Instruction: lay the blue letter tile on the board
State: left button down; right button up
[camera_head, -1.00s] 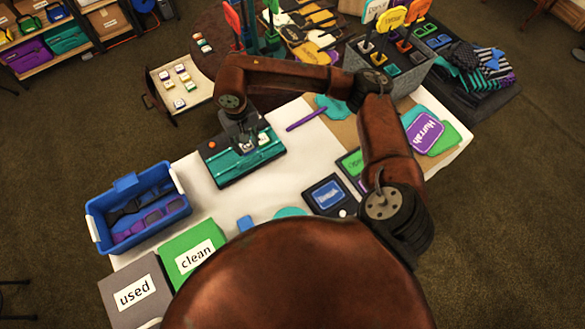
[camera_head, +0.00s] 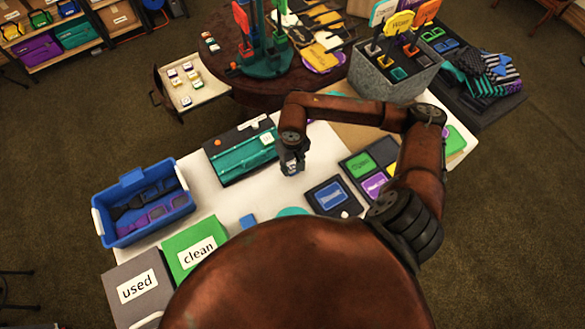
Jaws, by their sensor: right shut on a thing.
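My right gripper (camera_head: 291,168) is above the white table, just right of the teal and black board. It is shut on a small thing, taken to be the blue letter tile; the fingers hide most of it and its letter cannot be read. The board (camera_head: 237,161) lies on the table with a small white-faced tile (camera_head: 267,140) on its right part; that tile's letter colour is too small to tell. My left gripper is not in view.
A blue bin (camera_head: 125,237) stands left of the board. Green "clean" (camera_head: 180,242) and grey "used" (camera_head: 120,273) boxes stand in front. A dark tray with a blue card (camera_head: 330,196) lies right. An open drawer (camera_head: 202,97) holds several letter tiles. Bare table lies below the board.

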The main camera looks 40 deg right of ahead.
jog(key=shift+f, duration=1.1)
jog(key=shift+f, duration=0.2)
jog(key=o, duration=0.9)
jog(key=shift+o, duration=0.2)
jog(key=shift+r, duration=0.1)
